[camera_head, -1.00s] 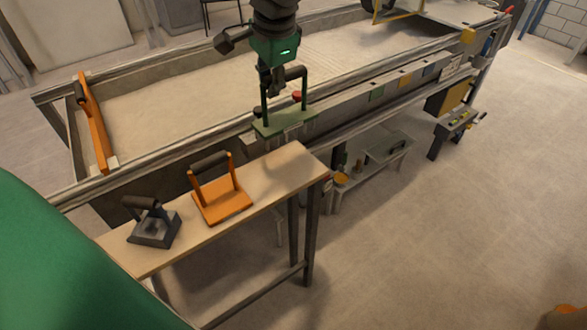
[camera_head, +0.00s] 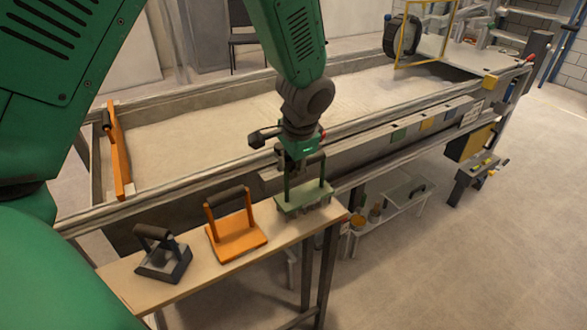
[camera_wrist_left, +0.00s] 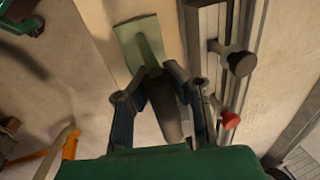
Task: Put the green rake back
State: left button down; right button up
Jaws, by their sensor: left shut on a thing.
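The green rake (camera_head: 303,200) has a flat green base with teeth below and two uprights. It hangs upright over the right end of the wooden table (camera_head: 215,283); I cannot tell whether its teeth touch the wood. My left gripper (camera_head: 300,163) is above it and shut on its handle, which the gripper mostly hides in the head view. In the left wrist view the dark handle (camera_wrist_left: 168,112) lies between the fingers (camera_wrist_left: 150,95), with the green base beyond. My right gripper is not in view.
An orange tool (camera_head: 237,238) and a grey tool (camera_head: 165,262) stand on the table to the left of the rake. The long sandbed (camera_head: 200,140) runs behind the table, with an orange board (camera_head: 120,160) across its left end. A lower shelf (camera_head: 385,205) is at right.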

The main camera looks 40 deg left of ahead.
pick_arm(q)
jog(key=shift+a, duration=0.3)
jog(key=c, duration=1.6)
grip_release()
jog(key=shift+s+a+f, duration=0.1)
jog(key=shift+d, duration=0.2)
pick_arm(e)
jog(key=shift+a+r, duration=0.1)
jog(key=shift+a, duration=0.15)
pick_arm(q)
jog(key=shift+d, duration=0.1)
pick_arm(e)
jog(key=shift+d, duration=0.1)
